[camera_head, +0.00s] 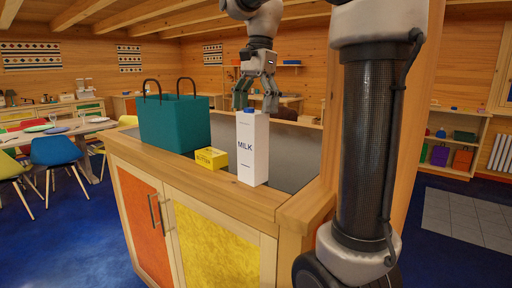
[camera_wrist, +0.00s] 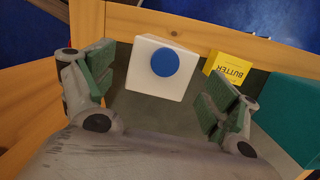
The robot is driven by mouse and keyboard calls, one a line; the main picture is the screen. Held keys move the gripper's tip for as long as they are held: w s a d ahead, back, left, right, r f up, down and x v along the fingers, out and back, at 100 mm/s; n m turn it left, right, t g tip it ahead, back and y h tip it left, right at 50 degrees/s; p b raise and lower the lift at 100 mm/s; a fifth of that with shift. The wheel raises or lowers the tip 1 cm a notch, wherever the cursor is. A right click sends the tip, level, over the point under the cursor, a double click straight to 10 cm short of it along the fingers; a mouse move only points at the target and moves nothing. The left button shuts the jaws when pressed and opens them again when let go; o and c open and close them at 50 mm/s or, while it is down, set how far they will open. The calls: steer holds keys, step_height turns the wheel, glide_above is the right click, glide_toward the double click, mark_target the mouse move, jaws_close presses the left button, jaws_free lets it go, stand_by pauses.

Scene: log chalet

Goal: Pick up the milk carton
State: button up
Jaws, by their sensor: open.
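The milk carton (camera_head: 252,150) is tall and white with a blue cap and the word MILK. It stands upright on the dark counter top near the front edge. In the wrist view the carton (camera_wrist: 160,68) shows from above, its blue cap towards me. My gripper (camera_head: 256,104) is open and points down above the counter, its fingertips near the height of the carton's top and seemingly behind it. In the wrist view my gripper (camera_wrist: 168,95) has its green-padded fingers spread to either side, with the carton top beyond the space between them. Nothing is held.
A yellow butter box (camera_head: 211,158) lies just left of the carton, and shows in the wrist view (camera_wrist: 230,67). A teal bag (camera_head: 175,123) with dark handles stands further left. The counter's wooden edge (camera_head: 190,182) runs along the front. Bare counter (camera_head: 290,150) lies right of the carton.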

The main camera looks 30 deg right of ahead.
mark_target(251, 131)
steer(key=f, duration=0.4)
steer(key=a+f, duration=0.1)
steer(key=f, duration=0.1)
steer(key=shift+s+f, duration=0.2)
steer(key=shift+f, duration=0.2)
steer(key=shift+c, duration=0.5)
steer(key=c, duration=1.4)
steer(key=shift+c, duration=0.2)
